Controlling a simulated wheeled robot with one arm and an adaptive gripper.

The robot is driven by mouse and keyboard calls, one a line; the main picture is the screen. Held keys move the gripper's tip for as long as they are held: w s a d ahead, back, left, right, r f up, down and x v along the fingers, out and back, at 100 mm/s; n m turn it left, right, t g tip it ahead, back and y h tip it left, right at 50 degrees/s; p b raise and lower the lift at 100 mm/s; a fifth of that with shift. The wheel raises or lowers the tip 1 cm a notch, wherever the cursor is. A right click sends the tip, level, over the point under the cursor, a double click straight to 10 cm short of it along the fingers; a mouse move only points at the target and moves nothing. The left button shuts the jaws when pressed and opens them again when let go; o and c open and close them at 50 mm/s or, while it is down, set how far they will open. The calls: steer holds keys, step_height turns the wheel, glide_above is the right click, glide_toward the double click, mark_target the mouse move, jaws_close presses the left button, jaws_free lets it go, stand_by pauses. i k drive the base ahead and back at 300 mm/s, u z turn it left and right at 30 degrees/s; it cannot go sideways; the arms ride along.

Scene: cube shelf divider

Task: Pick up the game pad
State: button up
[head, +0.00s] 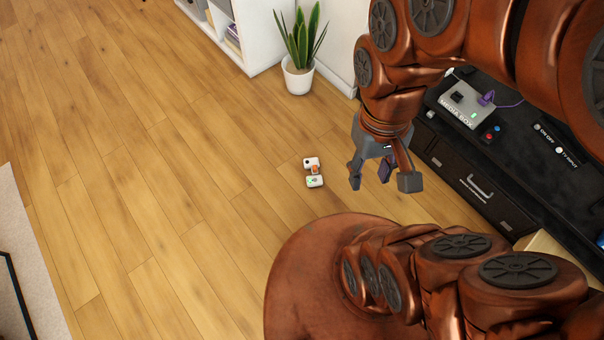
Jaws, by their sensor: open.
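A small white object with an orange middle and small dark and green marks, which looks like the game pad (314,181), lies on the wooden floor near the middle of the head view. My gripper (382,181) is open and empty, with its fingers pointing down. It hangs to the right of the game pad in the picture, apart from it. Nothing covers the game pad.
A black media cabinet (477,182) stands at the right, with a grey media box (468,103) and small items on top. A potted plant (299,77) and white shelf (262,35) stand at the back. A pale rug (30,240) lies at left. The floor around the game pad is clear.

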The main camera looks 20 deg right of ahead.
mark_target(315, 179)
steer(key=u, duration=1.05)
steer(key=i, duration=2.45)
steer(key=z, duration=3.05)
